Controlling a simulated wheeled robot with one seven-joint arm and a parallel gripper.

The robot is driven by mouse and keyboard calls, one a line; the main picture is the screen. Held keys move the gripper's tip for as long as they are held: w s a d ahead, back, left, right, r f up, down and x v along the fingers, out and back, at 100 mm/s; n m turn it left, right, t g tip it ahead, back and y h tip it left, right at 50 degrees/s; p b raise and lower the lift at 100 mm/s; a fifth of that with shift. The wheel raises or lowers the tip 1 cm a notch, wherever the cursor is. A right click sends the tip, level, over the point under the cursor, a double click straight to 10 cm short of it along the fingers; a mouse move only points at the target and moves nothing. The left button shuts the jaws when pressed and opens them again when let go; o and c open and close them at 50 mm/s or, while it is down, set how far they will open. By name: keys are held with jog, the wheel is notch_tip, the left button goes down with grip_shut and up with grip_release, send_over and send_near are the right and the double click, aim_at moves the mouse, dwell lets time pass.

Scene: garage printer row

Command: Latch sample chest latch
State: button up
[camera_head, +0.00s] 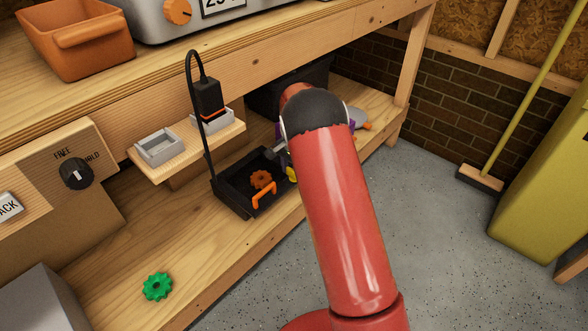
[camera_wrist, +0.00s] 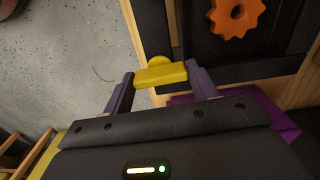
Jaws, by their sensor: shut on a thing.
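A small yellow piece, which looks like the latch (camera_wrist: 160,76), is a short bar with a rounded knob behind it. In the wrist view it lies between the two fingers of my gripper (camera_wrist: 160,86), which are shut on it. It sits beside the dark edge of a black open-topped box (camera_head: 236,207) on the lower shelf. In the head view only a bit of yellow (camera_head: 292,174) shows beside my arm, which hides most of my gripper. I cannot tell from these views whether the latch is engaged.
A wooden ledge with grey trays (camera_head: 158,148) and a black cabled device (camera_head: 208,97) are close by. A green gear (camera_head: 157,287) lies on the shelf.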

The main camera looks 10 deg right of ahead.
jog(key=shift+m, duration=0.3)
jog(key=o, duration=1)
notch_tip(320, 180, up, 8)
jog(key=shift+f+p, duration=0.2)
jog(key=shift+p, duration=0.2)
